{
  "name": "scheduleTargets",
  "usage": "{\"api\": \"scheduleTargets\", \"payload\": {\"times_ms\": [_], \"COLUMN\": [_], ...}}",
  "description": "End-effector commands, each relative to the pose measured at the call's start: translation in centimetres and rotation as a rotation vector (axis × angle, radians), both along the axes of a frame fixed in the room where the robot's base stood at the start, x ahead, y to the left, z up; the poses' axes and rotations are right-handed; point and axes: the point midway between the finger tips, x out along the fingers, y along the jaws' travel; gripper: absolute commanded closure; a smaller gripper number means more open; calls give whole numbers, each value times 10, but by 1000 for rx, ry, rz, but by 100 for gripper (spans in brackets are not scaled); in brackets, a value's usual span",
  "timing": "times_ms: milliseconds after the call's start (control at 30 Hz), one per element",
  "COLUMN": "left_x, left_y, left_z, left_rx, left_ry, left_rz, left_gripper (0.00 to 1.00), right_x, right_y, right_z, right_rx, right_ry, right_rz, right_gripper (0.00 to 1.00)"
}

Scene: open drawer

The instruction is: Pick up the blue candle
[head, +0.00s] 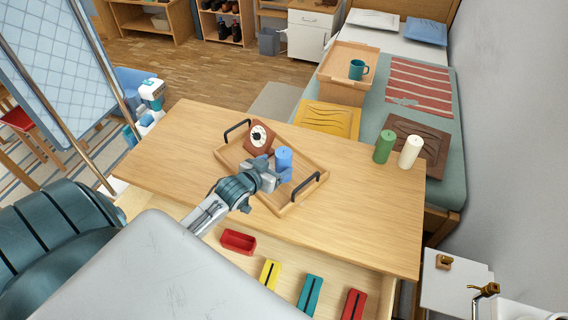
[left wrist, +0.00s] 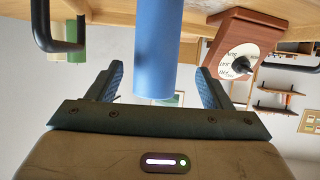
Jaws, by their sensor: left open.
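The blue candle (head: 284,158) stands upright on a wooden tray (head: 230,160) with black handles, on the wooden table. My left gripper (head: 273,174) is at the candle's near left side in the head view. In the left wrist view, which looks upside down, the blue candle (left wrist: 157,45) lies between the two open fingers (left wrist: 160,88), with gaps visible on both sides. The fingers are apart and hold nothing. My right gripper is not in view.
Green (head: 384,147) and white (head: 410,151) candles stand at the table's right. An open drawer (head: 330,268) below holds red, yellow and teal items. The table's right front is clear.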

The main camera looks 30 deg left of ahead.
Motion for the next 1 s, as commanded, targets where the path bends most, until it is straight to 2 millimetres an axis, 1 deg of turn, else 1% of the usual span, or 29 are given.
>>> {"api": "scheduleTargets", "payload": {"times_ms": [67,200,300,400,633,767,800,867,900,933,1000], "left_x": [9,30,40,46,46,46,46,46,46,46,46], "left_y": [-2,-6,-5,-5,-5,-5,-5,-5,-5,-5,-5], "left_z": [0,-5,-12,-15,-16,-16,-16,-16,-16,-15,-15], "left_rx": [-5,-5,-2,-2,0,0,0,0,0,0,0], "left_ry": [-1,-1,0,-1,-1,-1,0,0,0,-2,-2], "left_rz": [2,2,1,1,0,0,0,0,0,0,0], "left_gripper": [27,27,27,27,27,52,60,72,80,83,83], "right_x": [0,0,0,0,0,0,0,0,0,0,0], "right_y": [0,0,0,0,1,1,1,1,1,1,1], "right_z": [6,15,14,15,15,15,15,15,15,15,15], "right_rx": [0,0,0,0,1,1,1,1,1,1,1], "right_ry": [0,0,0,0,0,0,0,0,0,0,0], "right_rz": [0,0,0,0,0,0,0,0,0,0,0], "right_gripper": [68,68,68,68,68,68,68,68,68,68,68]}}
